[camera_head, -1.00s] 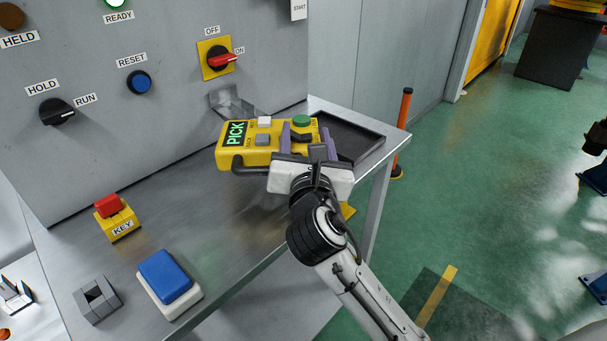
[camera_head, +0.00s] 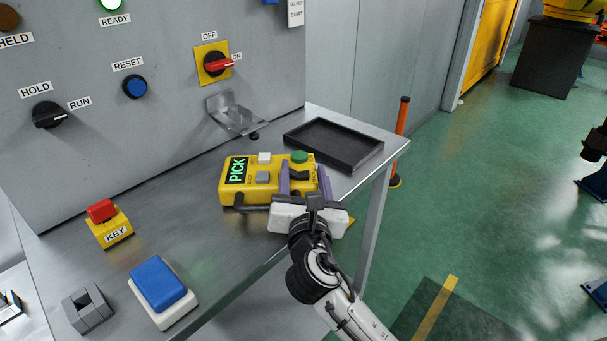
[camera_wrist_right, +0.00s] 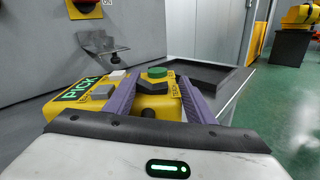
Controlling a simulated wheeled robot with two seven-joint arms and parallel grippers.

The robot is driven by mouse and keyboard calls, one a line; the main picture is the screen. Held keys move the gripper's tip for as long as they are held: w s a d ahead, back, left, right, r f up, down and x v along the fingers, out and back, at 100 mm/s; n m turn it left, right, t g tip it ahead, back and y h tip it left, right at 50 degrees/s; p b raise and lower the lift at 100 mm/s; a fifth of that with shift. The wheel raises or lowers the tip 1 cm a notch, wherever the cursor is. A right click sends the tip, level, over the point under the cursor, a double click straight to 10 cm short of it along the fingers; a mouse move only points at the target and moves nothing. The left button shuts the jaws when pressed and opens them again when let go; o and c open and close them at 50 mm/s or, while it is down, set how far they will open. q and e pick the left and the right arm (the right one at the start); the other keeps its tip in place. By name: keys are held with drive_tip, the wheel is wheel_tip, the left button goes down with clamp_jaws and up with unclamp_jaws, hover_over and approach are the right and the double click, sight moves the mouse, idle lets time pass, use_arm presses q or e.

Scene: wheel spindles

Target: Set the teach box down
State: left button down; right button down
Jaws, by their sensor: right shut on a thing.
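The teach box (camera_head: 262,196) is yellow, with a green-lit PICK display, pale and grey buttons, a green button and a dark handle bar. My right gripper (camera_head: 305,182) is shut on its right end, with purple fingers on either side. The box is over the steel bench top (camera_head: 190,215), in front of the black tray; I cannot tell whether it touches the bench. In the right wrist view the teach box (camera_wrist_right: 150,105) sits between the purple fingers, its near side hidden by the gripper body. My left gripper is not in view.
An empty black tray (camera_head: 335,146) lies at the bench's back right corner. A metal bracket (camera_head: 232,114) sticks out from the grey panel. Bare bench lies between.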

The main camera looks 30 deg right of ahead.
drive_tip(key=shift+r, duration=0.1)
drive_tip(key=c, duration=0.8)
unclamp_jaws()
drive_tip(key=shift+f, duration=0.2)
drive_tip(key=shift+r, duration=0.1)
drive_tip(key=shift+s+a, duration=0.1)
drive_tip(key=shift+s, duration=0.1)
drive_tip(key=v, duration=0.7)
drive_tip(key=shift+s+r, duration=0.1)
